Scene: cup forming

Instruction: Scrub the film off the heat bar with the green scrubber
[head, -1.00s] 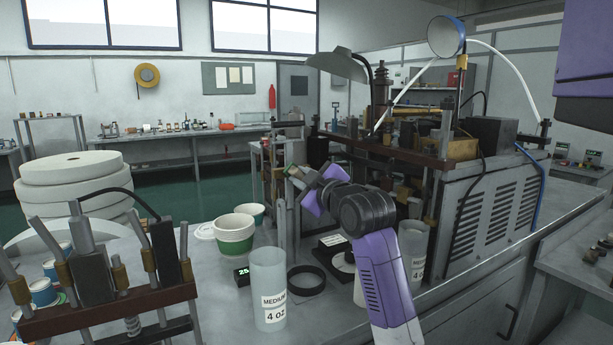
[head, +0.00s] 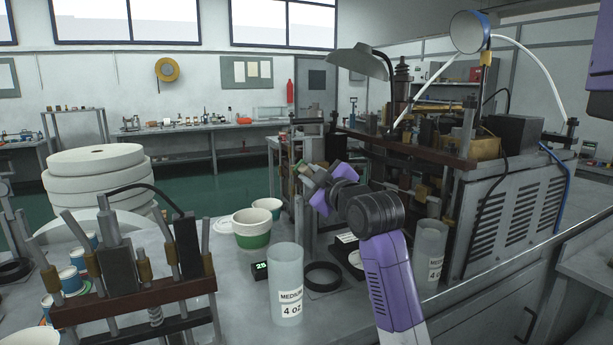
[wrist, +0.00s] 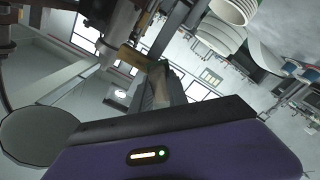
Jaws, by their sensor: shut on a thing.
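My gripper (head: 308,174) is at the end of my purple arm, left of the big machine (head: 510,205) and above the bench. A small green piece (head: 303,168), which looks like the green scrubber, shows at its fingertips, and the gripper is shut on it. In the wrist view, my dark fingers (wrist: 160,88) point up the picture, with a brownish piece between or behind them. A brass-coloured bar (wrist: 134,58) lies close to the fingertips; I cannot tell whether it is the heat bar or whether anything touches it. No film can be made out.
A clear tube labelled 4 OZ (head: 286,280), a green-banded cup (head: 252,230) and a black ring (head: 322,276) stand on the bench below my arm. A brown-barred fixture (head: 130,300) stands at front left. White paper rolls (head: 98,180) are behind it.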

